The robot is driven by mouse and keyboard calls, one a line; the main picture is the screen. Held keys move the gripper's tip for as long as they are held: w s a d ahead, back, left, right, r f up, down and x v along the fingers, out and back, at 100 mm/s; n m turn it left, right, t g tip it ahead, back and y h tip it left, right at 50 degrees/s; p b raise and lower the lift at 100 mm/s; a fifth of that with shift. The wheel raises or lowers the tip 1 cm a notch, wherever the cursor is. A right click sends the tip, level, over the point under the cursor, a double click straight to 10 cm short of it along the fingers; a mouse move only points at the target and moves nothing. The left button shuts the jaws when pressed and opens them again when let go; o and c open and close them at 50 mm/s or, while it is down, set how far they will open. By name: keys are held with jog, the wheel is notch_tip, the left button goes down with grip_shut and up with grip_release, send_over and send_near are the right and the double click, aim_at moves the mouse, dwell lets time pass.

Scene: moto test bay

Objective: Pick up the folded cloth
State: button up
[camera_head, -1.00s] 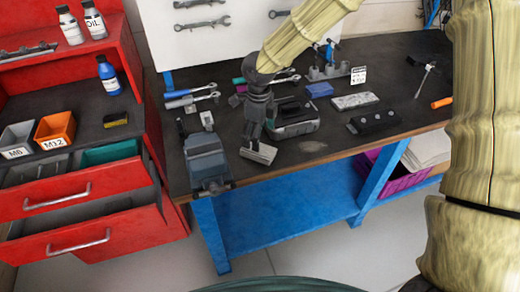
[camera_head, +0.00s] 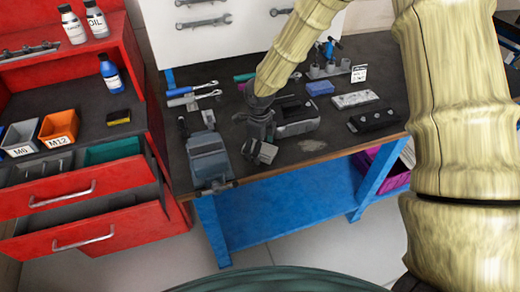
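I cannot tell for sure which thing is the folded cloth. A light grey, speckled flat piece (camera_head: 355,99) lies on the dark bench top, right of the middle. A small blue flat piece (camera_head: 320,88) lies just left of it. Either could be the cloth. My gripper (camera_head: 259,151) hangs over the front part of the bench, left of and nearer than both pieces. Its light grey fingertips point down, and nothing is clearly seen between them. The view is too small to show whether it is open.
A grey-blue vise (camera_head: 209,160) stands close left of my gripper. A dark grey case-like object (camera_head: 298,120) sits right behind it. A black block (camera_head: 374,121) lies near the front edge. A red drawer cabinet (camera_head: 80,190) stands left, drawers out. My arm hides the bench's right end.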

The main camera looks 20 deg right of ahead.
jog(key=c, duration=1.1)
notch_tip(320, 180, up, 10)
jog(key=b, duration=0.2)
jog(key=shift+b, duration=0.4)
jog(key=o, duration=0.5)
jog(key=c, duration=0.4)
jog(key=shift+d, duration=0.1)
